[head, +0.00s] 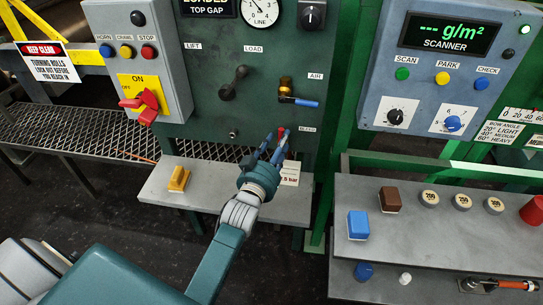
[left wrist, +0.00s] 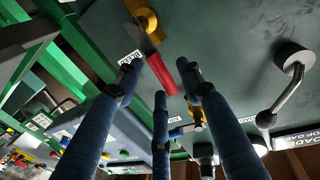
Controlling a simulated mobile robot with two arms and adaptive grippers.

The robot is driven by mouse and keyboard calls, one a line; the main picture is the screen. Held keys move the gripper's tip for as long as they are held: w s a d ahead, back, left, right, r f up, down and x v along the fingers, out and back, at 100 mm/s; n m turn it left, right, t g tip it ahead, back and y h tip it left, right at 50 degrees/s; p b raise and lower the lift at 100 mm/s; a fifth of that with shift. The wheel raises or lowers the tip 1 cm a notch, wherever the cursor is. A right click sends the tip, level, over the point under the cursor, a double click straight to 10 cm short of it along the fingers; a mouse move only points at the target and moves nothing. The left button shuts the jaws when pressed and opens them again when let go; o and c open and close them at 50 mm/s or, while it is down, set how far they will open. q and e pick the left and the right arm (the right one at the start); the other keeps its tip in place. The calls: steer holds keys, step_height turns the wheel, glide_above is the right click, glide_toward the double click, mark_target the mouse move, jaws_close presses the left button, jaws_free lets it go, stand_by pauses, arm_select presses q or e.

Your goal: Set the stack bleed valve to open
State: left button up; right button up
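The stack bleed valve has a red-gripped lever (left wrist: 160,78) on a grey shank and a yellow-brass body (left wrist: 145,18) in the left wrist view. In the head view only a bit of its red lever (head: 281,130) shows among my fingers, left of the BLEED label (head: 307,128); the rest is hidden. My left gripper (head: 274,144) is at the lever, fingers pointing at the panel. In the left wrist view its fingers (left wrist: 160,75) are spread apart, with the red grip between them; I cannot tell whether they touch it. My right gripper is not in view.
The AIR valve (head: 298,101) with a blue lever sits just above my left gripper. The LOAD crank (head: 234,83) is up and to the left. A grey shelf (head: 160,197) with a yellow block (head: 179,179) lies below. A green post stands to the right.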

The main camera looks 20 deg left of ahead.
arm_select(q)
steer(key=s, duration=0.9)
steer(key=shift+s+d, duration=0.15)
steer(key=shift+d, duration=0.25)
